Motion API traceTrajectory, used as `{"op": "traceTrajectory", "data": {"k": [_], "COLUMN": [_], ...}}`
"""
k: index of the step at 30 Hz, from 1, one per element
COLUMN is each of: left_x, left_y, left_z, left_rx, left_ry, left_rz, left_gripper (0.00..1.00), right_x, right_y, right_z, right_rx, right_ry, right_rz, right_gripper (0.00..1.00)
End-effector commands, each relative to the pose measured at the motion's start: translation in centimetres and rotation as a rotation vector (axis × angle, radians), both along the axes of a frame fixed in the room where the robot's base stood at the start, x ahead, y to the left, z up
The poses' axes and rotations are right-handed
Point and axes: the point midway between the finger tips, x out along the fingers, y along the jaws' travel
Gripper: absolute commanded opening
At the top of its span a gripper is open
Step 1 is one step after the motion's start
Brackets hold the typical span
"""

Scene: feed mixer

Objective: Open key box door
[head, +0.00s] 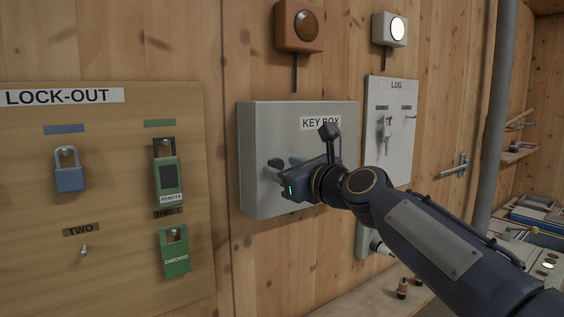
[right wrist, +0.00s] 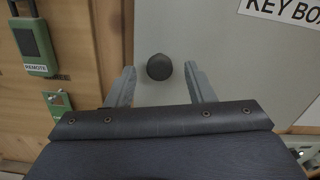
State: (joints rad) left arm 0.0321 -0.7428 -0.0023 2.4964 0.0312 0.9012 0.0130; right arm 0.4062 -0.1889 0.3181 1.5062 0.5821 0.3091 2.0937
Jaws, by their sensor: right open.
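The grey key box (head: 262,125) is mounted on the wooden wall, with a "KEY BOX" label at its upper right. Its door looks shut. In the right wrist view the door's front (right wrist: 215,45) carries a dark round knob (right wrist: 159,67). My right gripper (head: 283,168) is in front of the lower left part of the door. It is open, and its two fingers (right wrist: 160,84) stand apart on either side of the knob, with gaps showing between. I cannot tell how deep the fingers reach around it. My left gripper is not in view.
A lock-out board (head: 110,200) with padlocks and tags hangs left of the box. A LOG panel (head: 400,150) with keys is to the right, beside a grey pipe (head: 495,120). Two round-faced units are above. A shelf with small items is below.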

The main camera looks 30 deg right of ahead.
Motion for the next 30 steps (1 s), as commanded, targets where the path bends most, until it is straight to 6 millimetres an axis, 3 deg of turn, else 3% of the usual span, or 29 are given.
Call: {"op": "traceTrajectory", "data": {"k": [4, 13, 24, 30], "left_x": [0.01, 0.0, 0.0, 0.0], "left_y": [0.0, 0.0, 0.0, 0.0], "left_z": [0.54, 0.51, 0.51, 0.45], "left_rx": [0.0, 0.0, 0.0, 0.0], "left_ry": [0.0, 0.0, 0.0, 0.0], "left_rz": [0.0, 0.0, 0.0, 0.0], "left_gripper": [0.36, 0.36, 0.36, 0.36], "right_x": [1.28, 1.49, 1.47, 1.4], "right_y": [0.13, 0.15, 0.15, 0.15], "right_z": [0.03, -0.03, -0.05, -0.07], "right_rx": [-0.001, -0.002, -0.002, -0.002], "right_ry": [0.001, 0.0, 0.001, 0.0], "right_rz": [0.001, 0.0, 0.0, 0.002], "right_gripper": [0.49, 0.49, 0.0, 0.0]}}
